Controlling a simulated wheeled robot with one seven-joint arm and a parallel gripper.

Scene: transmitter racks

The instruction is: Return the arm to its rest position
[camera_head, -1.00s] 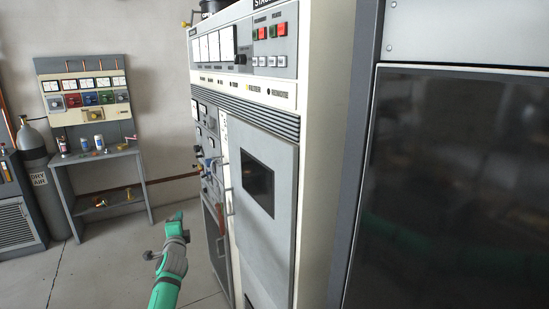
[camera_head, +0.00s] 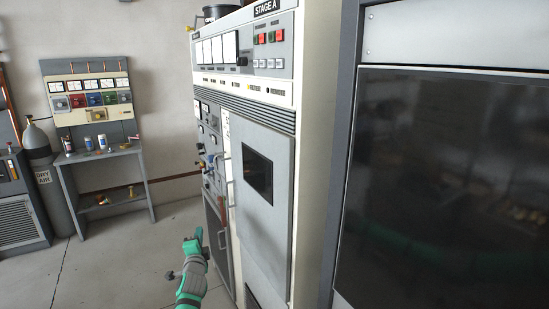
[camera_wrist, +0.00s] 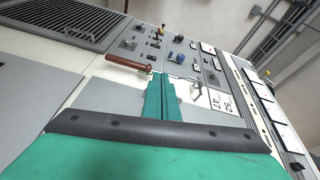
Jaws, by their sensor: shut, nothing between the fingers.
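My gripper (camera_head: 198,236) shows at the lower middle of the head view, at the end of my green and grey arm. It is in front of the lower part of the Stage A rack (camera_head: 268,150), apart from the bench. In the wrist view my green fingers (camera_wrist: 162,98) are together with nothing between them. They point toward the rack front, where a handle with a red-brown grip (camera_wrist: 136,64) shows just left of the fingertips. I cannot tell how far the fingertips are from the rack.
A dark-windowed cabinet (camera_head: 450,180) fills the right side. A grey bench (camera_head: 105,156) with small cans and a meter panel stands at the back left, beside a gas cylinder (camera_head: 38,150). Open floor (camera_head: 120,265) lies left of my arm.

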